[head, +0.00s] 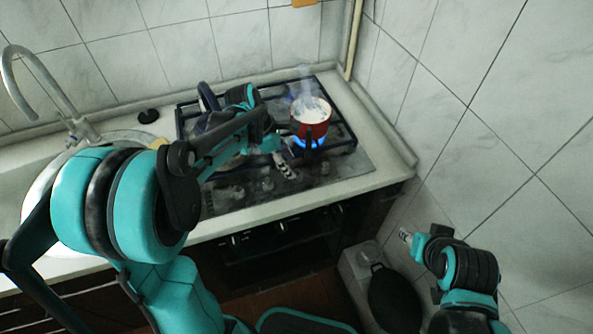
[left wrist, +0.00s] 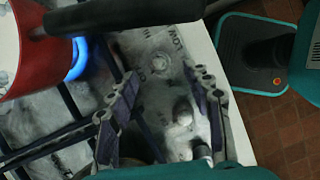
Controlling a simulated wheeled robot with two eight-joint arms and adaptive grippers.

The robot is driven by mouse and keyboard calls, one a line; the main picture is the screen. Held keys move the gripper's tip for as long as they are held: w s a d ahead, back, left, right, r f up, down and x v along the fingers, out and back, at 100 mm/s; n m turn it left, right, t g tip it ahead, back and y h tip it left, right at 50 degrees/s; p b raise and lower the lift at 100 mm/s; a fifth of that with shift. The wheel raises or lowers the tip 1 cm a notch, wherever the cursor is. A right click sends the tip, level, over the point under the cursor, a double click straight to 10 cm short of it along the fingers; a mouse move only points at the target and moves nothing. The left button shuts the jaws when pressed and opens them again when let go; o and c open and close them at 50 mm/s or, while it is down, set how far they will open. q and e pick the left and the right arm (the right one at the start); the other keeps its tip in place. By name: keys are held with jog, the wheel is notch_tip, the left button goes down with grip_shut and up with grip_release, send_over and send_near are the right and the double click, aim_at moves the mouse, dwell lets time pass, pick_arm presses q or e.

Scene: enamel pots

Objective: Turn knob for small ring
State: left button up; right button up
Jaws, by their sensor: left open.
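The stove (head: 345,178) has a row of light round knobs along its front edge. One knob (head: 237,193) and another knob (head: 267,185) show in the head view. My left gripper (head: 284,165) is over the right part of that row, pointing down. In the left wrist view its fingers are open and empty, with a knob (left wrist: 182,112) between them and a farther knob (left wrist: 160,62) beyond the tips. A third knob (left wrist: 202,150) is nearer the palm. I cannot tell which knob serves the small ring. My right gripper (head: 405,235) is off to the right, its jaws too small to read.
A red pot (head: 311,122) with white contents steams over a lit blue flame (head: 308,142). Its dark handle (left wrist: 120,16) reaches over the front, close to my left gripper. A sink tap (head: 40,75) is at left. A dark pan (head: 392,298) stands below the counter, near the right wall.

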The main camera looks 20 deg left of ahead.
aim_at(296, 171)
pick_arm(q)
jog(key=b+x, duration=0.1)
jog(key=x, duration=0.3)
jog(key=shift+w+d+f, duration=0.1)
jog(key=shift+f, duration=0.2)
grip_shut()
jog(key=shift+w+m+g+p, duration=0.1)
jog(key=shift+m+g+p, duration=0.35)
jog(key=shift+m, duration=1.1)
jog(key=shift+w+m+g+p, duration=0.1)
jog(key=shift+m+g, duration=0.65)
jog(key=shift+m, duration=0.8)
